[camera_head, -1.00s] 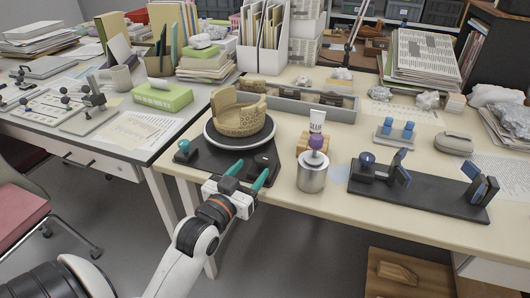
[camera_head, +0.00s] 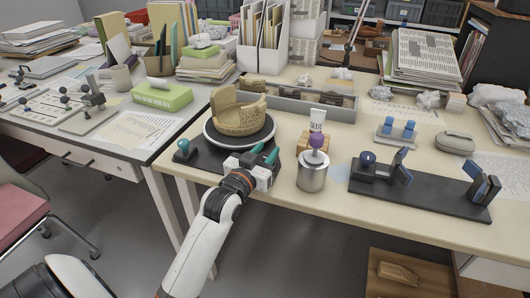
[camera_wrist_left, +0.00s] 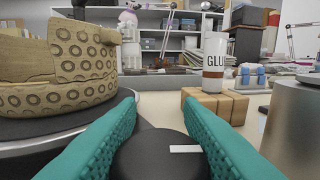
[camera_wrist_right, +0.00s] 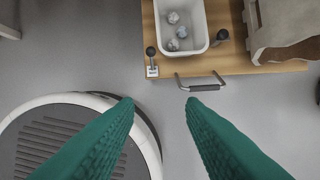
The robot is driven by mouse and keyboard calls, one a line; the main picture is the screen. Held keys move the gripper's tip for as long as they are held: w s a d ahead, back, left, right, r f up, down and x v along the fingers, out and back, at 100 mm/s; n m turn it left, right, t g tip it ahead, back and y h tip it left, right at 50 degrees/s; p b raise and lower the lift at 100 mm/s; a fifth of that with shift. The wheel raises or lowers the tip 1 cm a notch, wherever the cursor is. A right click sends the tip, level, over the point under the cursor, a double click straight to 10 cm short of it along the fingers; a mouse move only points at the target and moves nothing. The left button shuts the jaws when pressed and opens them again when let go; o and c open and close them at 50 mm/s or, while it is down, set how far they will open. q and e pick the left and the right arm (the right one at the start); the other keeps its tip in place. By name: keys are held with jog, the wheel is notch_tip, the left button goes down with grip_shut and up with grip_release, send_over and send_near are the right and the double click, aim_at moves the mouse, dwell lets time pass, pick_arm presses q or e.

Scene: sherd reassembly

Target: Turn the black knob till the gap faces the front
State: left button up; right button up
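The black knob (camera_wrist_left: 160,156), with a white mark on top, is in the left wrist view between the teal fingers of my left gripper (camera_wrist_left: 160,112). The fingers are open on either side of it; contact cannot be told. In the head view my left gripper (camera_head: 265,153) covers most of the knob at the base's front right. The tan patterned pot (camera_head: 240,121) stands on a round turntable (camera_head: 212,137) on a black base (camera_head: 187,156). My right gripper (camera_wrist_right: 160,112) is open and empty above the floor.
A metal canister (camera_head: 312,172) with a purple-topped tool stands just right of the left gripper. A glue tube (camera_head: 317,122) stands behind it on a wooden block. A black fixture (camera_head: 425,190) with blue pads lies farther right. A teal knob (camera_head: 184,145) is at the base's left.

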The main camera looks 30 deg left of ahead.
pick_arm(q)
jog(key=c, duration=0.4)
jog(key=n+y+p, duration=0.1)
jog(key=y+p, duration=0.1)
jog(key=shift+a+n+g+y, duration=0.15)
jog(key=shift+n+g+y, duration=0.15)
pick_arm(e)
notch_tip(320, 180, down, 7)
jog(key=s, duration=0.1)
pick_arm(q)
jog(key=o, duration=1)
jog(key=shift+c, duration=0.2)
